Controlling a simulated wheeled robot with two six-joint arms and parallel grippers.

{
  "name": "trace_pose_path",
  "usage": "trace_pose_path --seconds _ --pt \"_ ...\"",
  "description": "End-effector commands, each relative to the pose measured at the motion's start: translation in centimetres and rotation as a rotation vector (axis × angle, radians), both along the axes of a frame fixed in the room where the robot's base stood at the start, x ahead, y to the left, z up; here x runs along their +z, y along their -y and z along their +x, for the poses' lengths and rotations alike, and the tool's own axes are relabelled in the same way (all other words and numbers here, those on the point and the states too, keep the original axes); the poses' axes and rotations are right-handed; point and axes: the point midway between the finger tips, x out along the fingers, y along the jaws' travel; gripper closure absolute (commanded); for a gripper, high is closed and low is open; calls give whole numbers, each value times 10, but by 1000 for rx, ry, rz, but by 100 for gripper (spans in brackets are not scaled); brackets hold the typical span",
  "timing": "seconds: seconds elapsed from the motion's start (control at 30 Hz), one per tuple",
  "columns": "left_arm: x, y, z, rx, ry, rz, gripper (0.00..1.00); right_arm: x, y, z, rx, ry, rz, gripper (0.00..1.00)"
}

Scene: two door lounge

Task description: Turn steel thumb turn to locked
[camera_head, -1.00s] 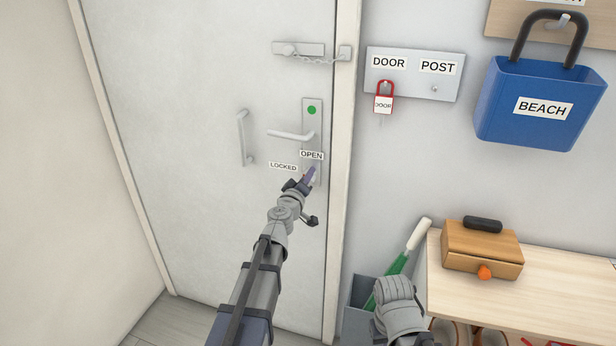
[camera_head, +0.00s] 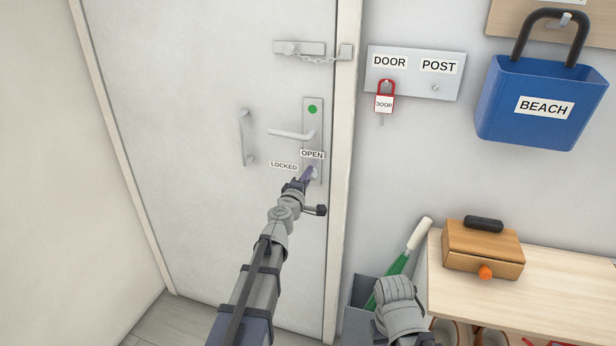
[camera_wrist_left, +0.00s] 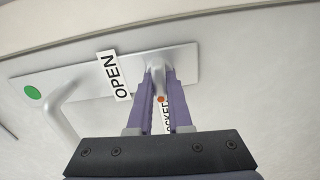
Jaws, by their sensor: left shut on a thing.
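The white door (camera_head: 200,110) carries a steel lock plate (camera_head: 313,125) with a green dot and a lever handle (camera_head: 290,135). The OPEN label (camera_head: 312,154) and the LOCKED label (camera_head: 284,166) sit low on and beside the plate. My left gripper (camera_head: 309,176) is at the plate's lower end. In the left wrist view its purple fingers (camera_wrist_left: 159,88) are shut on the steel thumb turn (camera_wrist_left: 157,66), which shows between them. The OPEN label (camera_wrist_left: 114,76) is left of the fingers, and the LOCKED label (camera_wrist_left: 167,118) is partly hidden between them. The right gripper's fingers are not visible.
To the right are a key board (camera_head: 414,85) with a red DOOR tag (camera_head: 384,102), a blue BEACH bag (camera_head: 540,105), a bench (camera_head: 560,285) and a wooden box (camera_head: 482,250).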

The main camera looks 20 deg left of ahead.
Motion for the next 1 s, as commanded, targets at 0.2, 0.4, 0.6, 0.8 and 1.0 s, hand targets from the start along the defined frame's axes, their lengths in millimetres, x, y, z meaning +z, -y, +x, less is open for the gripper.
trace_pose_path --seconds 0.2,0.4,0.6,0.8,1.0 --pt "0 0 0 1 0 -14 100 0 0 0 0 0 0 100" --pt "0 -1 0 1 0 -13 100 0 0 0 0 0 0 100" --pt "0 0 0 1 0 -13 70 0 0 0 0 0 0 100" --pt "0 0 0 1 0 -13 52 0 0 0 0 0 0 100" --pt "0 0 0 0 0 -13 52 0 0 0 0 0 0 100"
